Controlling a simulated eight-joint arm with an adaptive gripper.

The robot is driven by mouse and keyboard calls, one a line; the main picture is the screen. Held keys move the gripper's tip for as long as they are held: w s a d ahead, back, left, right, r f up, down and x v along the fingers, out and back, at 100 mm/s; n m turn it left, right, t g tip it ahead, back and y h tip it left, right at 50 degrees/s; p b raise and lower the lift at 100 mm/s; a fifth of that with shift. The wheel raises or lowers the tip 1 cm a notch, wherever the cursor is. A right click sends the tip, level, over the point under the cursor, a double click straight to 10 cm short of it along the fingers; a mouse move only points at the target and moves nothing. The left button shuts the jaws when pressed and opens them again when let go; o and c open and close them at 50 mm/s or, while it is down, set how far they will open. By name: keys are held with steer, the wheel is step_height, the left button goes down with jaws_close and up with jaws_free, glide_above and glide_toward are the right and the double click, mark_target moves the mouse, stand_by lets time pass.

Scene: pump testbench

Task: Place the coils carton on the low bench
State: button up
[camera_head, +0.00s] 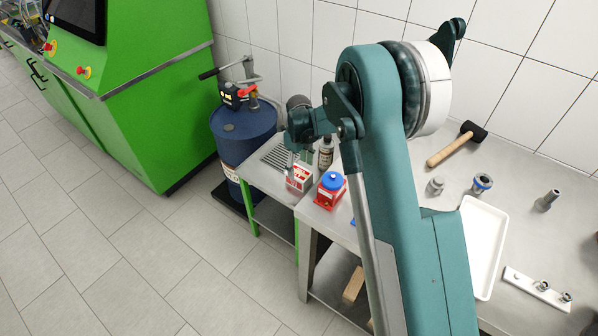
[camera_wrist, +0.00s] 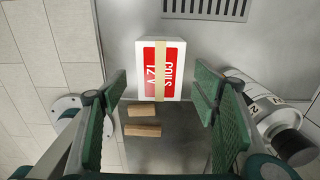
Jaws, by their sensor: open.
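The coils carton (camera_head: 299,178) is a small white box with a red label. In the head view it appears to rest near the right front edge of the low bench (camera_head: 262,178), which has green legs and a slotted top. In the wrist view the carton (camera_wrist: 174,52) lies beyond my fingertips with its label toward the camera. My gripper (camera_head: 291,165) is open above and beside the carton. In the wrist view its green fingers (camera_wrist: 160,88) are spread to either side of the carton, with gaps. I cannot tell whether the carton's base is fully on the bench.
A red box with a blue top (camera_head: 331,190) stands close right on the higher bench (camera_head: 420,170). A bottle (camera_head: 326,152) stands behind the carton. A blue drum (camera_head: 243,135) with a hand pump is left of the low bench. Wooden blocks (camera_wrist: 143,130) lie lower down.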

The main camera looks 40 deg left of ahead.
mark_target(299, 173)
step_height(299, 173, up, 7)
steer(key=p, duration=0.1)
steer(key=shift+f, duration=0.2)
